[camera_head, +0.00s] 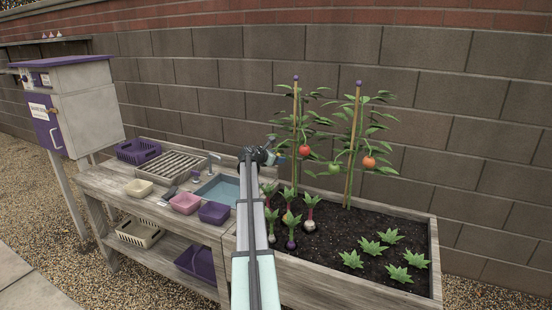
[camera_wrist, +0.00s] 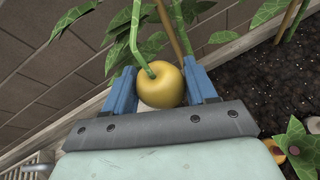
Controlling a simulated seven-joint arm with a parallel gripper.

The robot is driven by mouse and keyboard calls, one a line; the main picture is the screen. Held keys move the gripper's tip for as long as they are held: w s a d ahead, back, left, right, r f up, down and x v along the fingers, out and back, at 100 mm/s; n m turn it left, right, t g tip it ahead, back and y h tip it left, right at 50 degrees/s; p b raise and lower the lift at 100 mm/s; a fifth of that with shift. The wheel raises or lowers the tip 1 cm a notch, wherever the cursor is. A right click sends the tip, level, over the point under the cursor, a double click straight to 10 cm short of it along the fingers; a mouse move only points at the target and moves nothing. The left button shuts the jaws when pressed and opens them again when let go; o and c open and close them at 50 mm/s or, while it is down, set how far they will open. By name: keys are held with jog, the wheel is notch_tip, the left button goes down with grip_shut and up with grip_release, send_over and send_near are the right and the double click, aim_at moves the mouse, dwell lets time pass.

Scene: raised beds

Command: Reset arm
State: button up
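My gripper (camera_head: 277,152) is at the end of my outstretched arm, beside the left staked tomato plant (camera_head: 296,120). In the wrist view, the two blue fingers of my gripper (camera_wrist: 160,85) stand apart with a round yellow tomato (camera_wrist: 161,86) filling the gap between them. The tomato appears touched on both sides. A green stem runs up from it. Little of this tomato shows in the head view.
A red tomato (camera_head: 304,150), a green one (camera_head: 334,168) and an orange-red one (camera_head: 369,162) hang on the plants. The wooden bed (camera_head: 340,284) holds soil, root vegetables and leafy plants. A potting bench (camera_head: 112,192) with baskets stands left. A block wall (camera_head: 440,105) rises behind.

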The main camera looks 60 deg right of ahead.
jog(key=c, duration=0.8)
jog(key=shift+o, duration=0.2)
jog(key=shift+m, duration=1.1)
jog(key=shift+m, duration=1.2)
jog(key=shift+s+m, duration=0.1)
jog(key=shift+m, duration=1.1)
jog(key=shift+m, duration=1.1)
